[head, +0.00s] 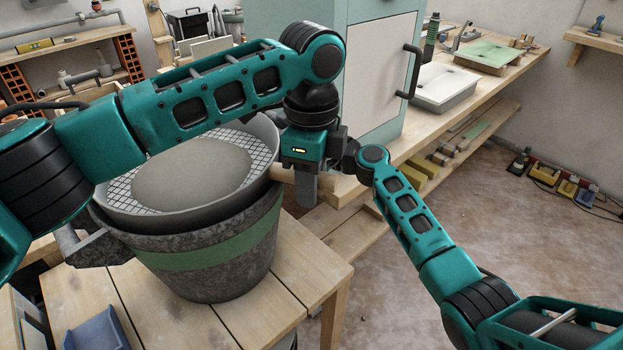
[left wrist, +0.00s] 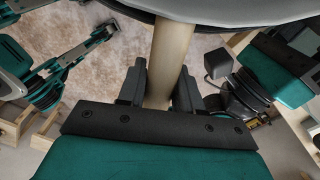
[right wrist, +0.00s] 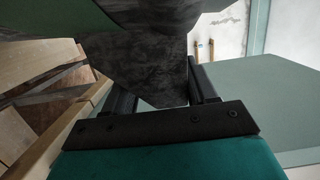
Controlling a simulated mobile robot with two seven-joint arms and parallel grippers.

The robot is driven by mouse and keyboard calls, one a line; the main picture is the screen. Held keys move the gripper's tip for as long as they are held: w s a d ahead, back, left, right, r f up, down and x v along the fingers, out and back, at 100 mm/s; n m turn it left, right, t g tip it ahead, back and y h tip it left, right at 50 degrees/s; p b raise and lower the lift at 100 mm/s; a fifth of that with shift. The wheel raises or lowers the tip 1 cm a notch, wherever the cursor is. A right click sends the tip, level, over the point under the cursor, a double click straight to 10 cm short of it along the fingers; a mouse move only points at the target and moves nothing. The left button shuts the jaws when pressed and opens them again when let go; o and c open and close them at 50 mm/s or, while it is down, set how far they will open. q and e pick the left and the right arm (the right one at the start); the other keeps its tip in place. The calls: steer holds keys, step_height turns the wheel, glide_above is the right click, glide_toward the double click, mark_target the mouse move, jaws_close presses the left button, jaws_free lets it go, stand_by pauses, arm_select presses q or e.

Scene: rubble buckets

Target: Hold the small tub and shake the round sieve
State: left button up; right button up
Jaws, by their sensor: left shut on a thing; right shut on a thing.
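The round sieve (head: 112,207) sits over the mouth of the small tub (head: 225,270), with a smooth grey-beige mound (head: 195,175) on its mesh. I cannot tell whether the sieve touches the tub's rim. The tub is dark mottled grey with a green band and stands on a slatted wooden table. My left gripper (head: 303,185) is shut on the sieve's wooden handle (left wrist: 172,45), which shows between its fingers in the left wrist view. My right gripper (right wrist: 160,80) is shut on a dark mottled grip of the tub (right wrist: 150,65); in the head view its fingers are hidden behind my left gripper.
The slatted table (head: 290,290) carries a blue tray (head: 97,330) at the lower left. A green-grey cabinet (head: 375,75) stands close behind the grippers. The floor at right is mostly clear.

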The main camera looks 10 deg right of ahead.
arm_select(q)
steer(key=shift+r, duration=0.2)
jaws_close()
steer(key=shift+w, duration=0.1)
steer(key=shift+w+d+n, duration=0.25)
steer(key=shift+w+n, duration=0.25)
steer(key=shift+w, duration=0.4)
stand_by(5.6)
steer(key=shift+f, duration=0.2)
steer(key=o, duration=1.1)
jaws_free()
